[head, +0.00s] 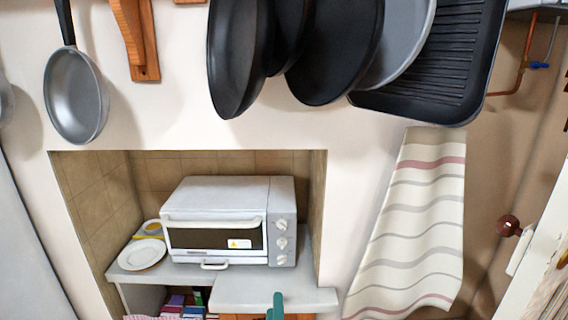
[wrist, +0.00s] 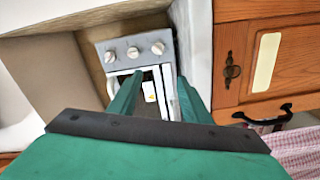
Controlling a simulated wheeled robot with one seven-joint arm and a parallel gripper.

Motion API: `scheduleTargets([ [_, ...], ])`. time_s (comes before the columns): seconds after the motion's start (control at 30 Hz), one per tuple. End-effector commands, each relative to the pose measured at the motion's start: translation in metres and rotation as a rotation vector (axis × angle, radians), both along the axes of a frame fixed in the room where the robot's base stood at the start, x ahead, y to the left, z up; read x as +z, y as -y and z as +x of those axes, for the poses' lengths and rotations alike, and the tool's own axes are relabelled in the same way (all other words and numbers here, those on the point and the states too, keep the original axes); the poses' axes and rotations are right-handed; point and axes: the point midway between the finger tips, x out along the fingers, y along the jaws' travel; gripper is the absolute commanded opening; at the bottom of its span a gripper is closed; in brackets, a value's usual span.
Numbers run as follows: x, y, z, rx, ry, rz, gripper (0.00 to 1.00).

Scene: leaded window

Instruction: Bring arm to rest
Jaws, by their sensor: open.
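My gripper (wrist: 160,80) shows in the wrist view as two green fingers, spread apart with a gap between them and nothing held. The white toaster oven (wrist: 133,48) is seen beyond and between the fingers. In the head view only a green tip of my gripper (head: 276,305) shows at the bottom edge, in front of the counter and below the toaster oven (head: 228,222). The rest of my arm is hidden below the head view.
The oven stands on a grey counter (head: 285,298) in a tiled niche, with a white plate (head: 142,254) to its left. Pans (head: 75,95) hang above. A striped cloth (head: 415,220) hangs at right.

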Motion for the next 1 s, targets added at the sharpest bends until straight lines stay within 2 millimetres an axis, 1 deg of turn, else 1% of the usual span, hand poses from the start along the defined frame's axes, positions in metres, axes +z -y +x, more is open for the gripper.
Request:
scheduleTargets([
  [0.03,-0.016,-0.004,-0.017,-0.002,-0.013,0.062,0.44],
  [0.17,-0.045,-0.009,-0.054,-0.014,-0.029,0.216,0.44],
  [0.2,-0.054,-0.011,-0.067,-0.017,-0.035,0.262,0.44],
  [0.37,-0.083,-0.013,-0.117,-0.040,-0.057,0.436,0.44],
  [0.5,-0.103,-0.013,-0.164,-0.061,-0.076,0.578,0.44],
  [0.57,-0.110,-0.013,-0.184,-0.070,-0.084,0.635,0.44],
  [0.6,-0.115,-0.013,-0.198,-0.077,-0.090,0.672,0.44],
  [0.73,-0.125,-0.010,-0.243,-0.098,-0.108,0.788,0.44],
  [0.87,-0.131,-0.005,-0.287,-0.120,-0.126,0.896,0.44],
  [1.0,-0.131,0.002,-0.332,-0.141,-0.144,1.003,0.44],
])
